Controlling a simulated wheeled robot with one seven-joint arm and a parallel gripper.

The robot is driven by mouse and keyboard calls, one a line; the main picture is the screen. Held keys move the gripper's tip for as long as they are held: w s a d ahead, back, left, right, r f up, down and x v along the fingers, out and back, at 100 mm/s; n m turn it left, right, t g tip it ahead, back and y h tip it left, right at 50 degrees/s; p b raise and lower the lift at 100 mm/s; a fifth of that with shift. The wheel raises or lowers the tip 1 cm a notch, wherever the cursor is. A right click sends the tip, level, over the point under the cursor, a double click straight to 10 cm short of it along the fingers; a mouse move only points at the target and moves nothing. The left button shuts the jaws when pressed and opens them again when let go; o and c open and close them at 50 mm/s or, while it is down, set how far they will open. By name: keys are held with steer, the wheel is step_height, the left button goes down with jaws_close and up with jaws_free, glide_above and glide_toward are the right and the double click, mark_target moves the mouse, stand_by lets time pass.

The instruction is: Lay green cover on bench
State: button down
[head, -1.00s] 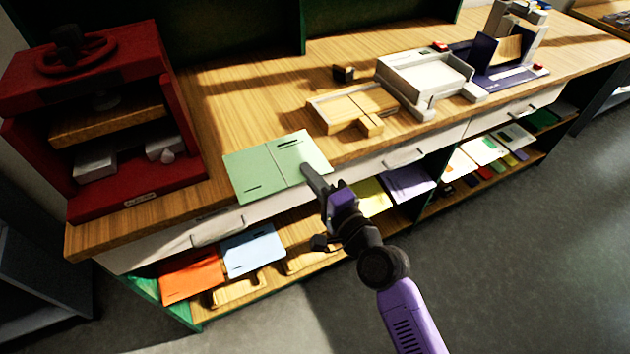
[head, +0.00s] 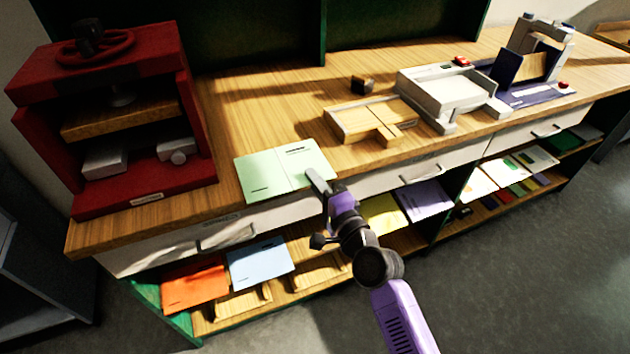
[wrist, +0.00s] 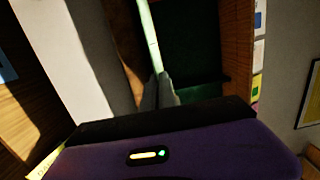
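The green cover (head: 283,170), a pale green folded sheet with a centre crease and dark marks, is at the front of the wooden bench (head: 240,120), right of the red press. Its near edge reaches the bench's front edge. I cannot tell whether it touches the top or hangs just above. My gripper (head: 316,180) is at its near right corner. In the wrist view the cover (wrist: 150,35) is a thin pale green strip seen edge-on, between the fingertips of my gripper (wrist: 159,88), which are shut on it.
The red press (head: 130,120) stands at left. A wooden tray (head: 350,122), a small dark block (head: 362,85) and a white machine (head: 445,95) stand to the right. Orange (head: 195,284) and blue (head: 260,262) sheets lie on the shelf below. Bare wood lies behind the cover.

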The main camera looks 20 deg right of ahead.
steer(key=c, duration=2.1)
jaws_free()
steer(key=shift+f, duration=0.55)
steer(key=shift+c, duration=0.2)
steer(key=o, duration=0.5)
steer(key=shift+s, duration=0.1)
steer(key=shift+o, duration=0.2)
steer(key=s+b, duration=0.1)
steer(key=s, duration=0.6)
steer(key=shift+s+d+r, duration=0.3)
steer(key=shift+d+r, duration=0.1)
steer(key=shift+r, duration=0.05)
